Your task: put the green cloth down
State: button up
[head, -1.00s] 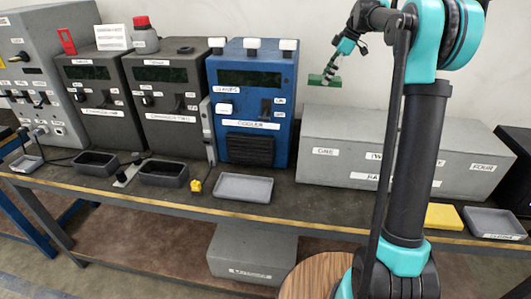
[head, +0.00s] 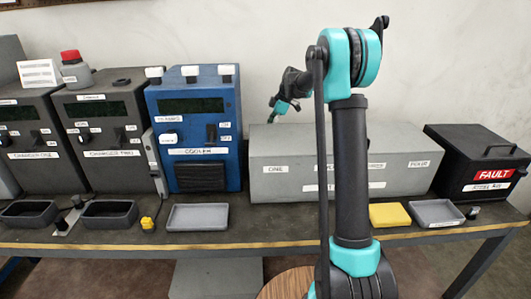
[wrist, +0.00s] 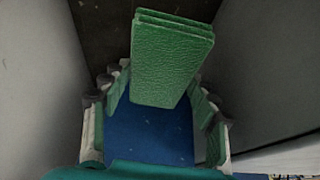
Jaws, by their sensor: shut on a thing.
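The green cloth (wrist: 172,58) is a folded, textured block in the wrist view. My gripper (wrist: 160,95) is shut on it, with a finger on each side. In the head view my gripper (head: 284,103) is small and partly hidden, above the left end of the long grey box and right of the blue cooler. Only a little green shows there, and I cannot separate cloth from finger. The cloth looks held in the air.
The blue cooler (head: 196,130) stands left of the long grey box (head: 265,160). An empty pale tray (head: 198,217), a yellow pad (head: 389,215) and a grey tray (head: 436,213) lie along the bench front. A black fault box (head: 480,165) stands at the right. Dark trays (head: 110,213) lie left.

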notch_tip(320, 180, down, 10)
jog(key=shift+r, duration=0.15)
dwell(0.3)
jog(key=o, duration=1.2)
